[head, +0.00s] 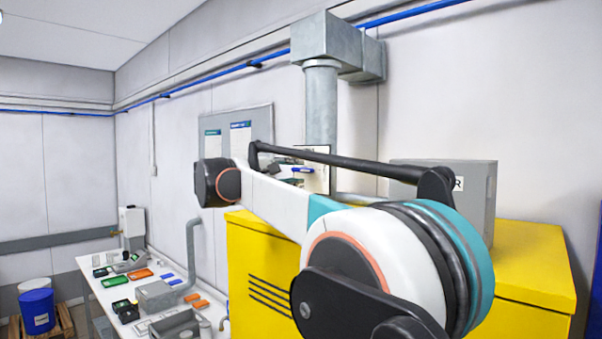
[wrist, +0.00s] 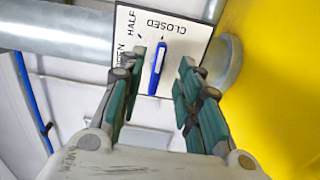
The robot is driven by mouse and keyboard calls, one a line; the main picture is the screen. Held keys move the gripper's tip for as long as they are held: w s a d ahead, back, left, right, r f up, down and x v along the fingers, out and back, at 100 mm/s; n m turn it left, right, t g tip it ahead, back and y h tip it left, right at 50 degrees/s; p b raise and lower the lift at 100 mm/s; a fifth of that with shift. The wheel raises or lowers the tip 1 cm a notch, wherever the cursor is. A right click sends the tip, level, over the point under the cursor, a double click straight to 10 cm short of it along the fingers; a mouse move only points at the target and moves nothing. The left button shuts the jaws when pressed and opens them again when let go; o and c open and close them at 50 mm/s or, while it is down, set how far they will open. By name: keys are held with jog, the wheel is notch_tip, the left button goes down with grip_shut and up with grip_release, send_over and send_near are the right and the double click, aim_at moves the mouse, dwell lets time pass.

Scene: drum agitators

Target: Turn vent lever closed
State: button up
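The vent lever (wrist: 154,80) is a narrow blue handle with a white part. It lies nearly upright in the wrist view, tilted slightly, its upper end near the word CLOSED. Its plate (wrist: 192,28) is white and carries CLOSED, HALF and a partly hidden third word; the lettering appears upside down. My gripper (wrist: 158,66) is open, one dark green finger on each side of the lever, with visible gaps. Whether the fingers are at the lever's depth is unclear. In the head view the lever (head: 302,170) is small and blue beside my arm, and my gripper is mostly hidden.
A grey vertical duct (head: 321,105) rises above the plate. A yellow cabinet (head: 262,262) stands beneath, with a grey box (head: 470,185) on it at right. A white bench (head: 98,292) with several tools and bins is at left. A pipe (wrist: 60,28) crosses beside the plate.

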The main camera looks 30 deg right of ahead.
jog(key=v, duration=0.6)
jog(key=shift+a, duration=0.35)
jog(key=shift+s, duration=0.1)
